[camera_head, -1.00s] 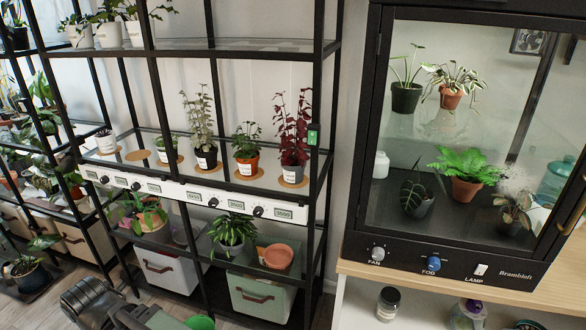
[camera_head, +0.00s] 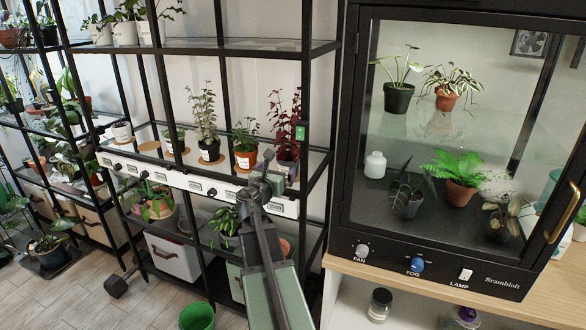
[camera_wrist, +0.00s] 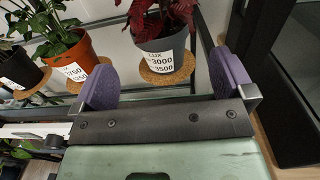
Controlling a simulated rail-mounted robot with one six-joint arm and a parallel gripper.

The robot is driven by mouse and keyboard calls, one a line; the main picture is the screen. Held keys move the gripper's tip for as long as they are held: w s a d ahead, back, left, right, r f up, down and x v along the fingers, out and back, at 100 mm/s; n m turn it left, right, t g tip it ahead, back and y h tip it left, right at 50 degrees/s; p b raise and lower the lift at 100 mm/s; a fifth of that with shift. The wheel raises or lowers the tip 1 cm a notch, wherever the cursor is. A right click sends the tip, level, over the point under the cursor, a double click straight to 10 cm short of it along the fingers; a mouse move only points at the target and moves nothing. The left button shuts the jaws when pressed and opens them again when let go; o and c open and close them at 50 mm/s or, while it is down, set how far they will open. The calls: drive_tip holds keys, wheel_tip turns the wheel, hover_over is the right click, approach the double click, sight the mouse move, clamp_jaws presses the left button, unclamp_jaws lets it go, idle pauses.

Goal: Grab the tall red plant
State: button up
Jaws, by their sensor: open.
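The tall red plant (camera_head: 286,113) stands at the right end of the middle shelf, in a grey pot. In the wrist view its grey pot (camera_wrist: 163,52) has a white label reading LUX 3000 3500 and sits on a round cork mat (camera_wrist: 170,74). Only its lower red leaves (camera_wrist: 150,10) show there. My gripper (camera_wrist: 163,75) is open and empty, its two purple pads on either side of the pot's line but short of it. In the head view my gripper (camera_head: 266,183) is in front of the shelf edge and hides part of the pot.
A plant in an orange pot (camera_head: 246,159) stands left of the red plant, with more pots further along the shelf. A black shelf post (camera_head: 304,110) is close on the right. A glass cabinet (camera_head: 440,150) stands right of it. The shelf above limits height.

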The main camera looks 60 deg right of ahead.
sight(284, 163)
drive_tip(key=x, duration=0.9)
drive_tip(key=shift+w+d+f, duration=0.15)
drive_tip(key=shift+d+f, duration=0.05)
drive_tip(key=shift+a, duration=0.1)
drive_tip(key=c, duration=0.8)
drive_tip(key=shift+o, duration=0.2)
wheel_tip(284, 163, up, 13)
drive_tip(key=p, duration=1.3)
drive_tip(key=w+a+b, duration=0.1)
drive_tip(key=w+a, duration=0.1)
drive_tip(key=w, duration=0.7)
drive_tip(key=w+a+f, duration=0.1)
drive_tip(key=w+a, duration=0.1)
drive_tip(key=w, duration=0.8)
drive_tip(key=shift+w+a+f+b, duration=0.25)
drive_tip(key=shift+w+a+b, duration=0.05)
drive_tip(key=shift+a+b, duration=0.1)
